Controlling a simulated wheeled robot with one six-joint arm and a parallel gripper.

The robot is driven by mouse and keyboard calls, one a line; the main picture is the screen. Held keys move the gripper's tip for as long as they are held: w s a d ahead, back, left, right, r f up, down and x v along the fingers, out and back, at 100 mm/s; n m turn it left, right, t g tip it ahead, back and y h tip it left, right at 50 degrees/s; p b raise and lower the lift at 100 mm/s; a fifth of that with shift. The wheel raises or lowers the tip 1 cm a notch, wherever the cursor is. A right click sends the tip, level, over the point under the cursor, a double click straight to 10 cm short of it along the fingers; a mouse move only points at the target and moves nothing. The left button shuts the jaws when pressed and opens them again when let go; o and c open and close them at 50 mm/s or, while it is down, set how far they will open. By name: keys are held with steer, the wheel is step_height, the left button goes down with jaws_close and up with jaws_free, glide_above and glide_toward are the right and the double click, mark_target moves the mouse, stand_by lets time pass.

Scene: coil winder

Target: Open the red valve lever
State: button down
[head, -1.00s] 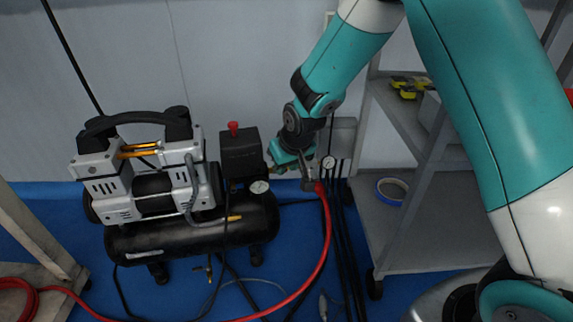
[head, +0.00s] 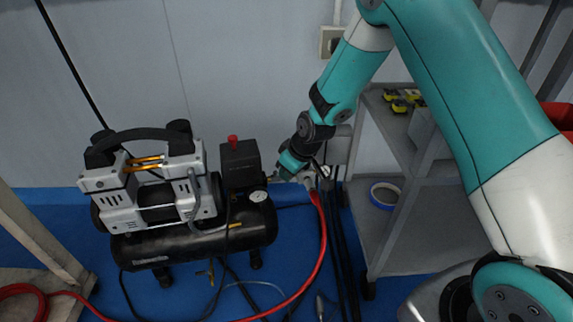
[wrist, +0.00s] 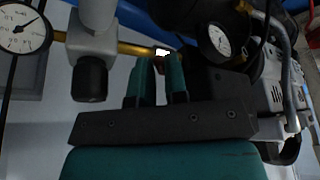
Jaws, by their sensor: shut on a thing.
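My gripper (head: 282,175) is at the outlet side of the black air compressor (head: 190,232), right of the black switch box (head: 240,165). In the wrist view the two teal fingers (wrist: 160,68) are close together at the brass pipe (wrist: 135,48), shut on the valve lever there. The lever is hidden by the fingers, and no red of it shows. A small bright white spot shows at the fingertips. A red knob (head: 233,141) stands on top of the switch box.
A pressure gauge (wrist: 22,28) and grey regulator (wrist: 92,45) sit left of the fingers in the wrist view. A red hose (head: 322,240) drops from the outlet to the blue floor. A grey shelf cart (head: 400,240) stands close on the right.

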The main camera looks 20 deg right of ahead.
steer(key=shift+w+d+n+g+y+p, duration=0.25)
steer(key=shift+w+d+n+g+p, duration=0.1)
steer(key=shift+n+p, duration=0.55)
steer(key=shift+w+d+n+g+y+p, duration=0.25)
steer(key=shift+n+p, duration=0.4)
steer(key=shift+n, duration=0.45)
steer(key=shift+d, duration=0.1)
steer(key=c, duration=1.1)
jaws_free()
steer(key=shift+c, duration=0.2)
